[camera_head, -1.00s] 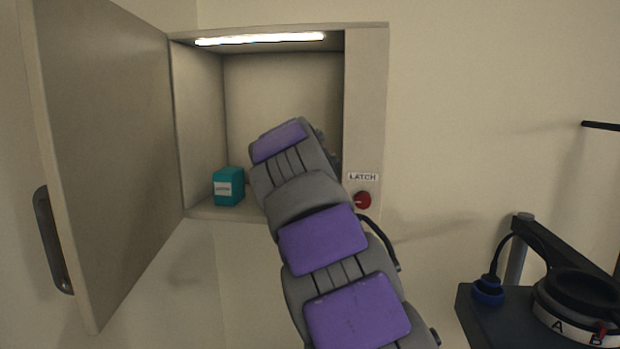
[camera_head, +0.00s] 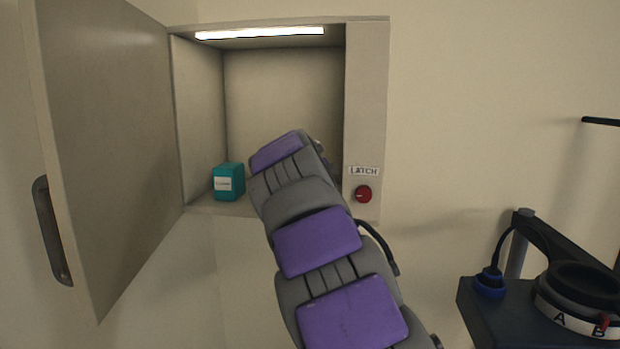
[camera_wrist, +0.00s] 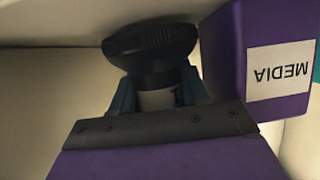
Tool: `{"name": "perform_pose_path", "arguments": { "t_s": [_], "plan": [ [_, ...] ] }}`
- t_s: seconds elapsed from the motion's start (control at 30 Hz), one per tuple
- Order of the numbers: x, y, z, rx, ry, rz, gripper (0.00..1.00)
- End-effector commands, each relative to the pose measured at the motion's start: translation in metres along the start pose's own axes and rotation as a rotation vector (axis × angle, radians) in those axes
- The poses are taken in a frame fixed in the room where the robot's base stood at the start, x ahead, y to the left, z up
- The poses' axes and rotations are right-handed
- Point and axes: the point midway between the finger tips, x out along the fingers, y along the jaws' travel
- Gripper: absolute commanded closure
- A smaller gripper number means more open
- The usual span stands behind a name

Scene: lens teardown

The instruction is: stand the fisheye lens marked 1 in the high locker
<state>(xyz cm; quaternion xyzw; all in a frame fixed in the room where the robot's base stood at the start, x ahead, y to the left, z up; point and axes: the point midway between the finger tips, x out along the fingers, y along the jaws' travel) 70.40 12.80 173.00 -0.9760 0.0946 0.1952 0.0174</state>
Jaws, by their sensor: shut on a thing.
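In the wrist view, my gripper (camera_wrist: 158,97) is shut on a fisheye lens (camera_wrist: 150,43) with a wide black ribbed end and a pale narrower part between the blue fingers. No number can be read on it. The wrist picture looks upside down, and the lens's wide end is at or very near a pale surface at the top; I cannot tell if they touch. In the head view, the high locker (camera_head: 367,100) is open and lit, and my arm reaches into it. My arm hides the gripper and lens there.
A purple box marked MEDIA (camera_wrist: 222,60) stands close beside the lens in the wrist view. A teal box (camera_head: 228,182) stands at the locker's left. The locker door (camera_head: 105,150) is swung open left. A red latch knob (camera_head: 363,194) is on the right frame.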

Motion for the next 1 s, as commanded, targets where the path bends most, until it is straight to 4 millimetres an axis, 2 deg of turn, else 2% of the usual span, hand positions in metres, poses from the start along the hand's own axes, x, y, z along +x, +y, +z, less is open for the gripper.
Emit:
{"name": "perform_pose_path", "arguments": {
  "t_s": [0.07,0.1,0.33,0.67,0.87,1.0],
  "plan": [
    [0.0,0.001,0.0,0.001,0.001,0.0,0.91],
    [0.0,0.002,-0.001,0.002,0.0,-0.001,0.54],
    [0.001,0.004,-0.001,0.003,0.0,-0.001,0.32],
    [0.0,0.0,-0.001,0.0,0.0,0.0,0.3],
    [-0.005,0.0,-0.012,0.0,0.0,0.0,0.3],
    [-0.022,0.002,-0.012,0.002,0.002,0.0,0.3]
  ]
}}
